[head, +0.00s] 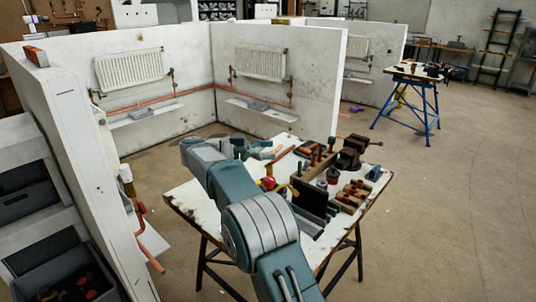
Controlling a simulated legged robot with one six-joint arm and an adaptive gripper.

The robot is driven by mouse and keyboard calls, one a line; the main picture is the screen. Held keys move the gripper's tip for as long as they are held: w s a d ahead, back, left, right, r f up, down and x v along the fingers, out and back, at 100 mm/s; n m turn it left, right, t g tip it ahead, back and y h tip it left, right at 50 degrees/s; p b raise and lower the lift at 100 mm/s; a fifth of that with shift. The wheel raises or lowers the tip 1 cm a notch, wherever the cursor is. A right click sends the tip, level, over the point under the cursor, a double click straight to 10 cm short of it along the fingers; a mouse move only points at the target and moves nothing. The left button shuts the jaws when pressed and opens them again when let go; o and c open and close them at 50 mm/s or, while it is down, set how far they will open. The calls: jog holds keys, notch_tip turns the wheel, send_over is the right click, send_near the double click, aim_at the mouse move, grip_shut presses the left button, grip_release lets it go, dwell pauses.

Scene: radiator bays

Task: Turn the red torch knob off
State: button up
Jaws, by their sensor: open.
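A small red part (268,183) shows beside my arm on the white-topped workbench (190,200), with a curved yellow piece (290,189) close to its right. It looks like the torch's red knob, but it is too small to tell how it is turned. My arm reaches over the left half of the bench and hides part of what lies there. My gripper (268,152) is at the bench's far edge, open, beyond the red part and apart from it. Nothing is seen between its fingers.
Wooden tool blocks (352,196), a dark vise (352,152) and a blue item (374,173) crowd the bench's right side. White partition walls with radiators (260,63) stand behind. A blue trestle (410,105) stands back right. The floor at right is clear.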

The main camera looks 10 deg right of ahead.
jog(key=w+d+r+n+t+h, duration=0.1)
jog(key=d+r+n+t+h, duration=0.3)
jog(key=t, duration=0.6)
jog(key=n+t+y, duration=1)
jog(key=n+y, duration=0.4)
jog(key=y, duration=0.5)
send_near(269, 185)
jog(key=w, duration=0.4)
jog(key=w+d, duration=0.1)
jog(key=w, duration=0.3)
jog(key=w+d, duration=0.1)
jog(key=w, duration=0.2)
jog(key=shift+w, duration=0.3)
jog(key=shift+f, duration=0.1)
grip_shut()
